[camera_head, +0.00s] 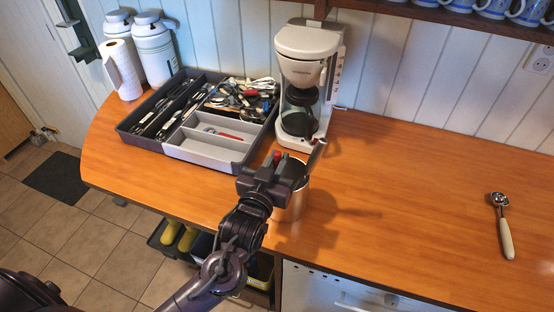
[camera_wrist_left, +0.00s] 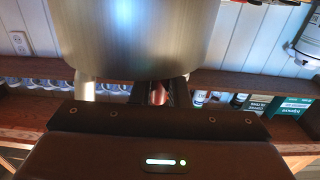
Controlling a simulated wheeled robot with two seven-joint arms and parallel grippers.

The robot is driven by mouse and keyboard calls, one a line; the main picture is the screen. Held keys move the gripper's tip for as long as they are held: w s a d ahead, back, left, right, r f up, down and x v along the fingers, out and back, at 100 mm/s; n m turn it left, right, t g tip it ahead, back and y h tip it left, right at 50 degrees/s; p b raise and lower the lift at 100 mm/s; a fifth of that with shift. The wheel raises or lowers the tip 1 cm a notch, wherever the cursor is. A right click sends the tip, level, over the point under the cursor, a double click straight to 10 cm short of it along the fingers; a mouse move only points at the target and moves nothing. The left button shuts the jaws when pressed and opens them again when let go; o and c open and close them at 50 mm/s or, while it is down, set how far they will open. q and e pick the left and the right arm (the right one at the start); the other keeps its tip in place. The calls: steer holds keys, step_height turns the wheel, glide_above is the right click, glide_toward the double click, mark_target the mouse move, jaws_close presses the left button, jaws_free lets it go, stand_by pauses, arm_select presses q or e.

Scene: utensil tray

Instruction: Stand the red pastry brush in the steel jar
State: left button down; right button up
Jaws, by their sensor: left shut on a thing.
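My left gripper (camera_head: 276,165) is shut on a red thing (camera_head: 277,156), which I take for the red pastry brush. Only a short red part shows between the fingers, also in the left wrist view (camera_wrist_left: 158,93); the rest is hidden. The steel jar (camera_head: 297,203) stands on the counter directly behind and beside the gripper, partly covered by it. In the left wrist view the jar's wall (camera_wrist_left: 130,35) fills the top, very close to the fingers. A dark, flat-ended utensil (camera_head: 316,154) leans out above the jar's rim. I cannot tell whether the brush is inside the jar. My right gripper is out of view.
A utensil tray (camera_head: 172,153) lies behind to the left, with a small red-handled tool (camera_head: 226,134) in a light compartment. A coffee maker (camera_head: 308,75) stands behind the jar. A scoop (camera_head: 504,225) lies at the right. The counter between jar and scoop is clear.

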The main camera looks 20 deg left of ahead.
arm_select(q)
steer(key=shift+f, duration=0.15)
steer(key=c, duration=1.4)
jaws_free()
steer(key=shift+s+r, duration=0.15)
steer(key=shift+r, duration=0.05)
steer(key=s+p, duration=0.1)
steer(key=s, duration=0.5)
steer(key=s+p, duration=0.2)
steer(key=s, duration=0.3)
steer(key=shift+s+a, duration=0.2)
steer(key=shift+s, duration=0.2)
steer(key=shift+w+f, duration=0.1)
steer(key=shift+w, duration=0.05)
